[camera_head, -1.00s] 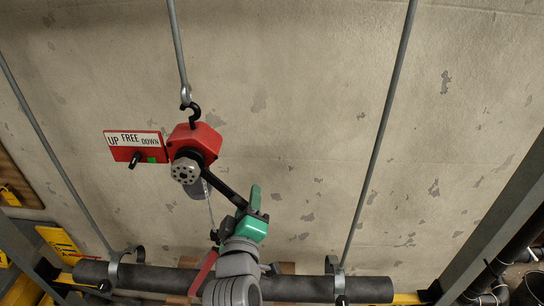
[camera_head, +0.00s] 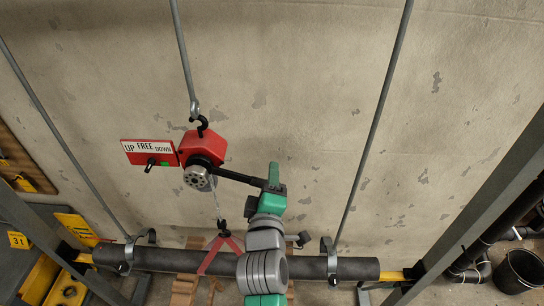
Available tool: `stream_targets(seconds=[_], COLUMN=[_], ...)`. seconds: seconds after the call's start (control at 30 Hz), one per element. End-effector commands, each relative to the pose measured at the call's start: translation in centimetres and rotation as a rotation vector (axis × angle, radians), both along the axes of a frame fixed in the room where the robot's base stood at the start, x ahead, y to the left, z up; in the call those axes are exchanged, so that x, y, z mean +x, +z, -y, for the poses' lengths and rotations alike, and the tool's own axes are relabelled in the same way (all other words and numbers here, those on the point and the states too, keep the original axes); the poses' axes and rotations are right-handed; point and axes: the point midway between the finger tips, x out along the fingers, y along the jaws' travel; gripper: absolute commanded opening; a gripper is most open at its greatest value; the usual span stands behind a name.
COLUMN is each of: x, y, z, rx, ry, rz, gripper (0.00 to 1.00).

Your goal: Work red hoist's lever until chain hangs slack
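The red hoist (camera_head: 207,142) hangs by a black hook from a grey rod. Its black lever (camera_head: 238,177) points right and slightly down from the round grey hub. My green-fingered gripper (camera_head: 272,181) is at the lever's outer end and appears shut on it; the fingers partly hide the grip. The thin chain (camera_head: 216,198) runs down to a black hook (camera_head: 223,227) on a red sling (camera_head: 222,250) at the pipe. It looks straight; any slack is too small to tell.
The dark pipe (camera_head: 195,260) lies across the bottom, with clamps (camera_head: 330,260) on rods at left and right. Wooden blocks (camera_head: 186,288) show below it. A yellow-marked unit (camera_head: 60,285) stands at left, a black bucket (camera_head: 520,270) at right. The wall behind is bare.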

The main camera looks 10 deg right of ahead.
Motion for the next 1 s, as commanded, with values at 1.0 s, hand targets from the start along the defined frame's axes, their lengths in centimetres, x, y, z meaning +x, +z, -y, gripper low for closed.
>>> stream_targets(seconds=[1.0], x=[0.1], y=[9.4], z=[-0.4], rx=[-0.301], ry=[0.002], rz=[-0.049], gripper=[0.44])
